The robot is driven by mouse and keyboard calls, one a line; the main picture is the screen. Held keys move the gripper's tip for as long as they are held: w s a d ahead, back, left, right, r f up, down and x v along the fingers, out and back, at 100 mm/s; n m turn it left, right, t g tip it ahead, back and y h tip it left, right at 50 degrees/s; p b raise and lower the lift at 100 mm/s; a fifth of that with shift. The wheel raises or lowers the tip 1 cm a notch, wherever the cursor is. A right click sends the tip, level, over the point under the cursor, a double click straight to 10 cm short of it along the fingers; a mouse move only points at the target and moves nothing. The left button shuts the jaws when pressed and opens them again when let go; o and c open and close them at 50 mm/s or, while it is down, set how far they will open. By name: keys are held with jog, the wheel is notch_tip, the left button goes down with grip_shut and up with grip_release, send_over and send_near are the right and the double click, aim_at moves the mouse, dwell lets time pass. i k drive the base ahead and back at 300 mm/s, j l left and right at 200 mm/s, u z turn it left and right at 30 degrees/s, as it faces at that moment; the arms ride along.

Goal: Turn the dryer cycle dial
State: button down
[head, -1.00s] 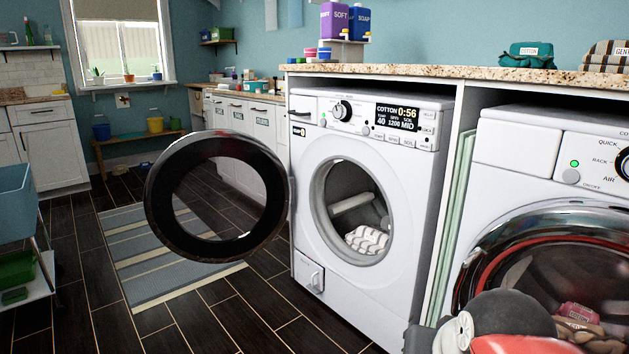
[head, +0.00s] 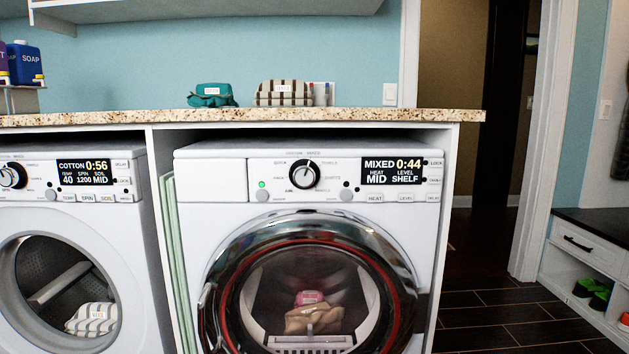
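The dryer (head: 222,170) stands under the counter in the middle of the head view, facing me. Its cycle dial (head: 303,174) is a black round knob with a light pointer, ringed by small cycle labels. The dryer display (head: 391,171) reads MIXED 0:44, HEAT MID, LEVEL SHELF. A green light (head: 262,184) glows left of the dial. The round glass door (head: 400,262) is shut, with a tan and a pink cloth item (head: 315,317) visible inside. My gripper is not in view.
A washer (head: 75,217) showing COTTON 0:56 stands at left, a striped cloth inside. The granite counter (head: 380,115) overhangs both machines and holds teal and striped bags. A doorway and open floor (head: 490,315) lie right of the dryer.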

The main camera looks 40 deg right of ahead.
aim_at(304, 174)
jog(key=z, duration=1)
